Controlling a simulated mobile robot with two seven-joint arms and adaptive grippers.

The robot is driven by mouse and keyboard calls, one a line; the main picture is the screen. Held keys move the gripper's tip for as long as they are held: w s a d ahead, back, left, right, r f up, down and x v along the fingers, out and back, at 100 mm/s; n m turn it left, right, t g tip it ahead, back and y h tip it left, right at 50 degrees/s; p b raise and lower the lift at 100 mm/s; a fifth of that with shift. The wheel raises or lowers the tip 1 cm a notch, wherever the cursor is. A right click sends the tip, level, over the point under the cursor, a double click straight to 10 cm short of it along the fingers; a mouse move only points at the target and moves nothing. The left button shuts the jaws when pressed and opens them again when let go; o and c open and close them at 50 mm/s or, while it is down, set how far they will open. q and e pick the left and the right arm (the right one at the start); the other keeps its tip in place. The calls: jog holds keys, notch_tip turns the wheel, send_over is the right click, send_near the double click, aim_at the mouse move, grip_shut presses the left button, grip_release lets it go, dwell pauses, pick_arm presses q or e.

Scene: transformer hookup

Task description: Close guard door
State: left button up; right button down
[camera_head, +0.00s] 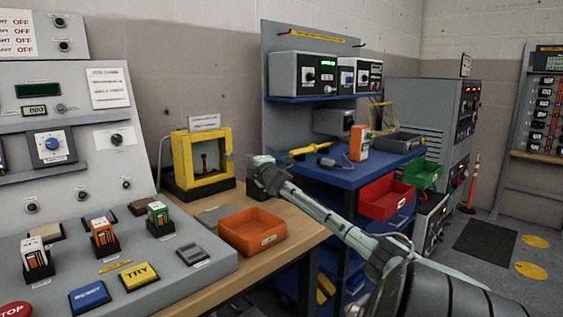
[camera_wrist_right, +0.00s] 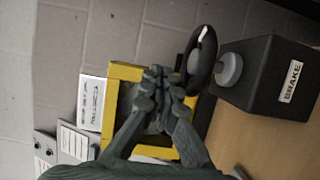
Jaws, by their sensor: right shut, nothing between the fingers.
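The yellow guard frame (camera_head: 176,160) stands on a black base at the back of the wooden bench, with a small red-tipped part (camera_head: 204,160) inside it. I cannot tell which part of the yellow frame is the door or how far it is swung. My right gripper (camera_head: 256,180) is just right of the frame, shut and empty. In the right wrist view, the shut fingers (camera_wrist_right: 158,76) overlap the yellow frame (camera_wrist_right: 124,72) and hide part of it; contact cannot be told. My left gripper is not in view.
A black BRAKE box (camera_wrist_right: 266,78) and a dark handwheel (camera_wrist_right: 203,55) are close to the right fingers. A control console (camera_head: 130,262) fills the left; a blue bench (camera_head: 372,172) stands behind the arm.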

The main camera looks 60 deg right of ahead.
jog(key=s+d, duration=0.4)
jog(key=s, duration=0.3)
jog(key=shift+s+d, duration=0.35)
jog(key=shift+s, duration=0.05)
jog(key=shift+f, duration=0.15)
